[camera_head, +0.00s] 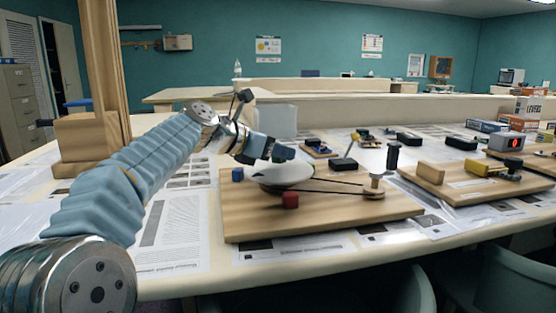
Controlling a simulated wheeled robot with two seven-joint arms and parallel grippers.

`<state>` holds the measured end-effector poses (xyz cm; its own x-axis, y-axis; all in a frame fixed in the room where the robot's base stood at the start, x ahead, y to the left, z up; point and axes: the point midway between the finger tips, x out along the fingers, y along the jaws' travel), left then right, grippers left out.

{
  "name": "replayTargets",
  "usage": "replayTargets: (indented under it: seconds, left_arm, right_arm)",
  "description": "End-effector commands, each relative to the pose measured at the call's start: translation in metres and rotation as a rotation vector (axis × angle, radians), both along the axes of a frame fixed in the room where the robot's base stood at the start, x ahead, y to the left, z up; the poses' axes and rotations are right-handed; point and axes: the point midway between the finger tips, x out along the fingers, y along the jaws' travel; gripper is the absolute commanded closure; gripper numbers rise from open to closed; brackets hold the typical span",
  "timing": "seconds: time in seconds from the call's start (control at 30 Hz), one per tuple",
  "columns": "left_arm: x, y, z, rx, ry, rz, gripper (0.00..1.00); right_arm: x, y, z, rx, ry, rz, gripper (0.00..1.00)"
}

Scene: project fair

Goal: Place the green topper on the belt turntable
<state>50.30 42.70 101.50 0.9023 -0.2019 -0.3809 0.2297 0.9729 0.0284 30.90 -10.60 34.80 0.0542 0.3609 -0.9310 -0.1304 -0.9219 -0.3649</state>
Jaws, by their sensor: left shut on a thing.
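The belt turntable is a pale round disc (298,177) on a wooden board (335,219). A dark belt runs from it to a small pulley post (374,186) on the right. My left gripper (277,153) reaches in from the left and is just above the back of the disc, pointing down to the right. It is shut on a small dark greenish block (285,154), which looks like the green topper; the fingers hide part of it. I cannot tell whether the block touches the disc. My right gripper is not in view.
Another board (475,184) with parts lies to the right. A wooden post (102,70) stands at left. Printed sheets (172,232) cover the table's left front.

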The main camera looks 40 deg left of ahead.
Motion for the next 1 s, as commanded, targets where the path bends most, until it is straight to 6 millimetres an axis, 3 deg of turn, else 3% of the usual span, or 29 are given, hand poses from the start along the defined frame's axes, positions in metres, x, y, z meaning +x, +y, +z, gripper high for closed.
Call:
replayTargets:
  seconds: [0.1,0.43,0.47,0.6,1.0]
  left_arm:
    - [0.0001,0.0002,-0.0146,-0.001,0.0,0.001,0.9]
    - [0.0005,-0.0003,-0.0166,0.0,0.0,0.0,0.9]
    - [0.0004,-0.0002,-0.0162,0.0,0.0,0.0,0.58]
    - [0.0005,-0.0003,-0.0158,0.0,0.0,0.0,0.37]
    - [-0.0066,0.0013,-0.011,0.001,-0.001,0.001,0.36]
  right_arm:
    - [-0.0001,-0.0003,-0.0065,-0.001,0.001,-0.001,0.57]
    - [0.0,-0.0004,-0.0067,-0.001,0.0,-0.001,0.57]
    - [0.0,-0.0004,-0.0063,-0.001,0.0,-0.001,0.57]
    - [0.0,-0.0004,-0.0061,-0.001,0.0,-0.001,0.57]
    - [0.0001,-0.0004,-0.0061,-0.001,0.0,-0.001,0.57]
